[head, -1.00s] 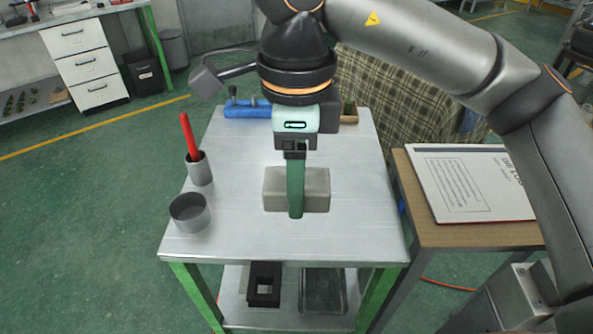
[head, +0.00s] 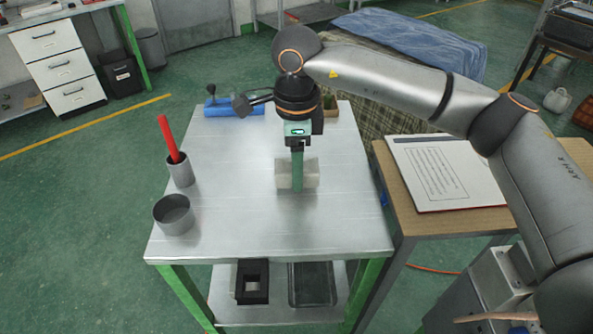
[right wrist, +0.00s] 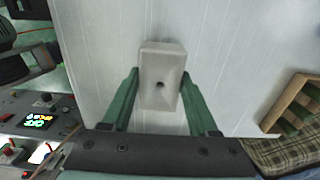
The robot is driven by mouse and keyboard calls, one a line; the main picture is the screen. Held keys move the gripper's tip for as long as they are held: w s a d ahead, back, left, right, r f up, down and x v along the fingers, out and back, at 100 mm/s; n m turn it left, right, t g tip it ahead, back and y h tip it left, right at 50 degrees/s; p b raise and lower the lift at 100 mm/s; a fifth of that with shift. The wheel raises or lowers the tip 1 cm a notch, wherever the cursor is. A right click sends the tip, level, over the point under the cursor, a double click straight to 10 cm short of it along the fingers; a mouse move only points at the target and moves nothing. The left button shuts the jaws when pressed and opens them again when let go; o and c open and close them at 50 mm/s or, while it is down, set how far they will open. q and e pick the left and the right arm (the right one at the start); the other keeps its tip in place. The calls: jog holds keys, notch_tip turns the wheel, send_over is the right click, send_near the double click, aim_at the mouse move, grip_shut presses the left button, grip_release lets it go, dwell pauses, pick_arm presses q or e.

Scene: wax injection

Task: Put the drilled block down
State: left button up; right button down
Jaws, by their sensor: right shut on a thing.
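The drilled block (head: 312,173) is a pale grey rectangular block. My right gripper (head: 297,186) is shut on it, with green fingers on opposite sides. In the head view the near finger covers the block's middle. In the right wrist view the block (right wrist: 160,58) sits between the two fingers, with a small dark hole in its face. The block is low over the middle to back part of the metal table (head: 270,228); I cannot tell whether its underside touches the top. My left gripper is not in view.
A grey cup (head: 180,176) with a red stick and a round grey bowl (head: 174,218) stand at the table's left. A blue fixture (head: 240,108) and a small wooden box (head: 331,112) are at the back. The table's front and right are clear.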

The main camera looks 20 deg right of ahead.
jog(key=shift+f, duration=0.8)
jog(key=shift+f, duration=0.1)
jog(key=shift+c, duration=0.8)
grip_release()
jog(key=shift+f, duration=0.1)
notch_tip(320, 180, up, 12)
jog(key=shift+r, duration=0.2)
